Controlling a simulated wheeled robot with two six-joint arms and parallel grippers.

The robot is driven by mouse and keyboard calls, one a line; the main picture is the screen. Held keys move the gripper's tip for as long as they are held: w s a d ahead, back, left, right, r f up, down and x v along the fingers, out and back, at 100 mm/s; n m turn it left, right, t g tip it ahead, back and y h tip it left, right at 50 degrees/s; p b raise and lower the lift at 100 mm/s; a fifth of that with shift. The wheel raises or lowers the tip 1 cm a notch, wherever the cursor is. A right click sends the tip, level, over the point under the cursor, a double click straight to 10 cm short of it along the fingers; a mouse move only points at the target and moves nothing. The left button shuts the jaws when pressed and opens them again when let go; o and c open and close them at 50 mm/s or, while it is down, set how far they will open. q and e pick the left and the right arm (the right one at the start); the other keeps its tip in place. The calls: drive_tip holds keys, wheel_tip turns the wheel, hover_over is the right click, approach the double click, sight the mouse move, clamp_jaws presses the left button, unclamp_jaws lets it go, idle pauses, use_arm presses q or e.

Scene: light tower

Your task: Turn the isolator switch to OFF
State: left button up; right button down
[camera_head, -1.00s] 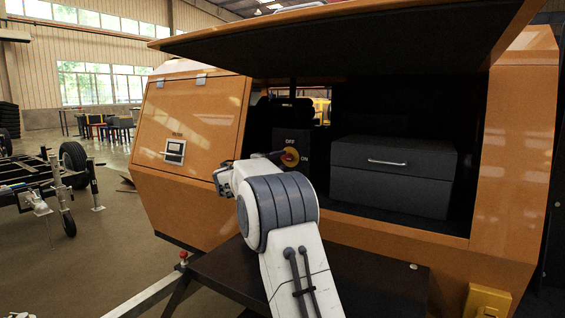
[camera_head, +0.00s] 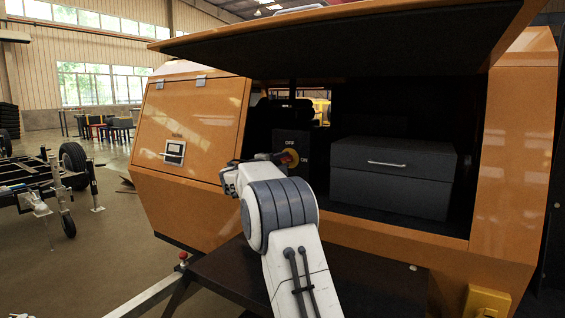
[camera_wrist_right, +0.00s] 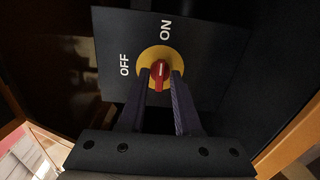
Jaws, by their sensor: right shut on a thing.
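The isolator switch (camera_head: 292,157) has a red handle on a yellow disc, on a dark panel inside the open orange housing. In the head view OFF is printed above it and ON to its right. In the right wrist view the red handle (camera_wrist_right: 160,73) stands upright in the picture, its pale mark towards ON rather than OFF. My right gripper (camera_wrist_right: 161,82) is shut on the handle, one finger on each side. In the head view my right gripper (camera_head: 277,158) reaches the switch from the left, partly hidden by my wrist.
A raised lid (camera_head: 340,45) hangs over the opening. A dark grey box with a handle (camera_head: 392,185) stands right of the switch. The orange door (camera_head: 195,120) is at the left. A dark shelf (camera_head: 375,280) lies below my arm.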

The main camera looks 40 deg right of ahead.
drive_tip(key=n+p, duration=0.1)
drive_tip(key=n, duration=0.3)
drive_tip(key=shift+p, duration=0.4)
drive_tip(key=n+p, duration=0.2)
drive_tip(key=n, duration=0.2)
drive_tip(key=shift+n+p, duration=0.35)
drive_tip(key=shift+n, duration=0.05)
drive_tip(key=n+p, duration=0.4)
drive_tip(key=n, duration=0.1)
drive_tip(key=shift+r, duration=0.15)
drive_tip(key=shift+s+n+p, duration=0.1)
drive_tip(key=shift+n+p, duration=1.45)
drive_tip(key=shift+n, duration=0.25)
drive_tip(key=shift+f, duration=0.2)
drive_tip(key=c, duration=0.9)
unclamp_jaws()
